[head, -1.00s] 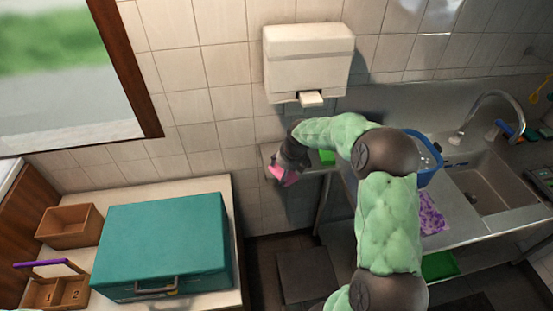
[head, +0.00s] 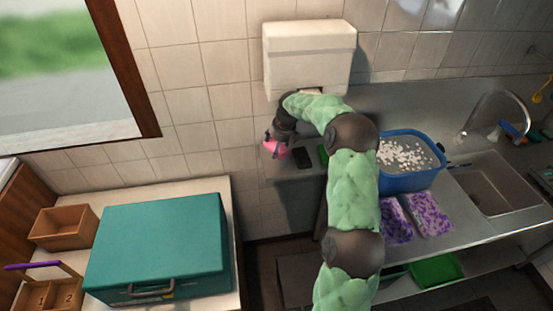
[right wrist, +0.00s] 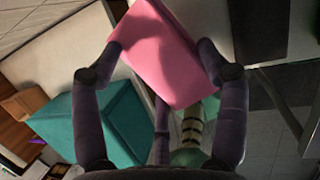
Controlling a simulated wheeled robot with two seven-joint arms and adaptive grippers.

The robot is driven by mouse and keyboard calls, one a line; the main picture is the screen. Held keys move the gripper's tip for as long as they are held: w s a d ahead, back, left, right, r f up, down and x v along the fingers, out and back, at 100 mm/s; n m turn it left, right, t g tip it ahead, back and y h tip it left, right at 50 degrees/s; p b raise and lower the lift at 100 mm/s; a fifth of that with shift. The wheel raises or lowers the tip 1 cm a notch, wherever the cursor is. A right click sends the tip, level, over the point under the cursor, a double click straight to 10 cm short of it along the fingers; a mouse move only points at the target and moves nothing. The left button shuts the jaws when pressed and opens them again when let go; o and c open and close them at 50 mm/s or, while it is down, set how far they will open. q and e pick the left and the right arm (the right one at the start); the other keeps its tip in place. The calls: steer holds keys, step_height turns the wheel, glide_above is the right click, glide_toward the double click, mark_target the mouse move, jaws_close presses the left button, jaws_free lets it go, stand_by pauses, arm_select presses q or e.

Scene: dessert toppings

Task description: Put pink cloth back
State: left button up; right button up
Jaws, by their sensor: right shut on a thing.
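The pink cloth (head: 277,151) is in my right gripper (head: 271,140), in front of the tiled wall at the left end of the metal counter, below the white dispenser. In the right wrist view the cloth (right wrist: 160,45) looks like a flat, folded pink piece. The fingers of my right gripper (right wrist: 160,60) are closed against its two sides. The cloth appears held clear of the counter, though its height is hard to tell. My left gripper is not in view.
A dark flat rectangle (head: 302,158) and a green item (head: 323,154) lie near the cloth. A blue basin (head: 411,179) with white bits and purple patterned cloths (head: 428,214) are on the counter, left of the sink (head: 490,185). A teal case (head: 158,247) stands on the left cabinet.

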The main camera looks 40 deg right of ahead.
mark_target(275, 163)
steer(key=shift+f, duration=1.4)
step_height(275, 163, down, 4)
steer(key=shift+r+b, duration=0.1)
steer(key=shift+b, duration=0.45)
steer(key=shift+w+d+f, duration=0.1)
steer(key=shift+w+f, duration=0.05)
steer(key=shift+f, duration=0.1)
steer(key=o, duration=1.1)
steer(key=shift+c, duration=0.2)
steer(key=shift+r, duration=0.1)
